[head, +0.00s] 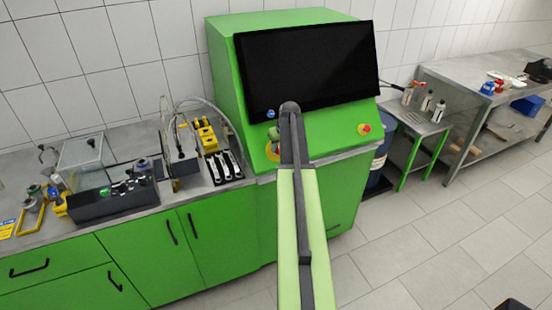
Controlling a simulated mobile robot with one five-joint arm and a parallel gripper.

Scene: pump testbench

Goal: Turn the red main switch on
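A round red knob on a yellow base (364,129) sits at the right of the green console's sloped front panel, below the dark screen. A second yellow round base (271,152) shows at the left of that panel. It is partly covered by my arm and a small greenish part, so I cannot tell for sure which control is the red main switch or how it is set. My arm reaches up over the console's middle. My gripper is mostly hidden behind the arm near the left yellow base; its fingers and any contact cannot be made out.
The green console (222,70) carries a large dark screen (307,65). A grey bench (180,197) with a dark tray, yellow parts and hoses adjoins at left. A blue drum (379,160) and small bottle table (415,124) stand right. The tiled floor at right is mostly clear.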

